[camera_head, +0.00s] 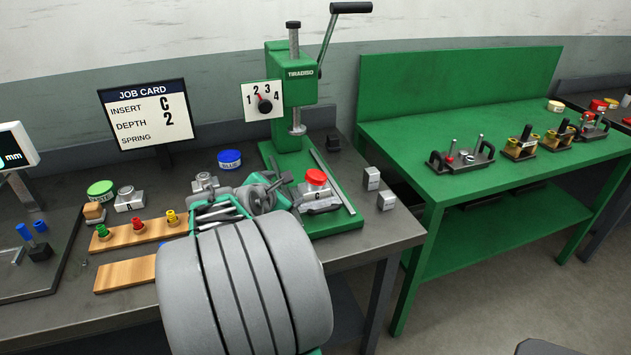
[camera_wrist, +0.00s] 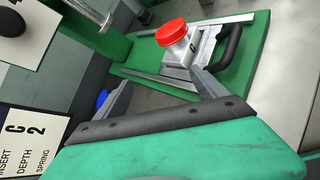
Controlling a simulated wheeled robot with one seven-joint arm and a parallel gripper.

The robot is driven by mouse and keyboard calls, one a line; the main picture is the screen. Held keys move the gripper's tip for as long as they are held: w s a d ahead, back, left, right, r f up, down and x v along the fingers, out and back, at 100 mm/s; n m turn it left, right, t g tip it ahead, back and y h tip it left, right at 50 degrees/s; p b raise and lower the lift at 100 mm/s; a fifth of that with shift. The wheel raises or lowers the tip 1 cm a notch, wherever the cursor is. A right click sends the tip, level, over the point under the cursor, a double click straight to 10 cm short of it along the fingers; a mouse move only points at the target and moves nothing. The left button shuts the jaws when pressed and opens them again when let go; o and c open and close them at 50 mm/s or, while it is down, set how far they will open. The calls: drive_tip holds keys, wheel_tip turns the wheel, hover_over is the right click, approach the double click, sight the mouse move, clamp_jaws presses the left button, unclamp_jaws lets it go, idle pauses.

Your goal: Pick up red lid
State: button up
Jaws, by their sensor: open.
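The red lid (camera_head: 316,177) sits on top of a grey metal block on the green base of the press (camera_head: 291,95), right of the press column. In the wrist view the red lid (camera_wrist: 172,32) is at the upper middle, beyond my fingertips and nearer the right one. My gripper (camera_head: 268,192) is open and empty, left of the lid in the head view and apart from it. It also shows in the wrist view (camera_wrist: 161,78), with a finger on each side. My arm hides part of the bench in the head view.
A blue lid (camera_head: 229,159) and a green lid (camera_head: 101,190) lie on the grey bench. A wooden strip (camera_head: 150,233) holds coloured inserts. Small metal blocks (camera_head: 386,200) stand right of the press base. The job card (camera_head: 147,115) reads insert C, depth 2. A green table (camera_head: 480,190) stands at right.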

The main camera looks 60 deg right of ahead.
sight(314, 177)
drive_tip(key=s+d, duration=0.1)
drive_tip(key=s+d+n+g+h, duration=0.1)
drive_tip(key=d, duration=0.1)
drive_tip(key=s+d+n, duration=0.1)
drive_tip(key=s, duration=0.1)
drive_tip(key=shift+s+d+r+h, duration=0.1)
drive_tip(key=shift+d+r+h, duration=0.15)
drive_tip(key=shift+r+h, duration=0.1)
drive_tip(key=shift+n, duration=0.3)
drive_tip(key=x, duration=0.7)
drive_tip(key=shift+s+d+f, duration=0.1)
drive_tip(key=shift+s+d, duration=0.15)
drive_tip(key=shift+d, duration=0.15)
drive_tip(key=shift+a, duration=0.1)
drive_tip(key=c, duration=1.6)
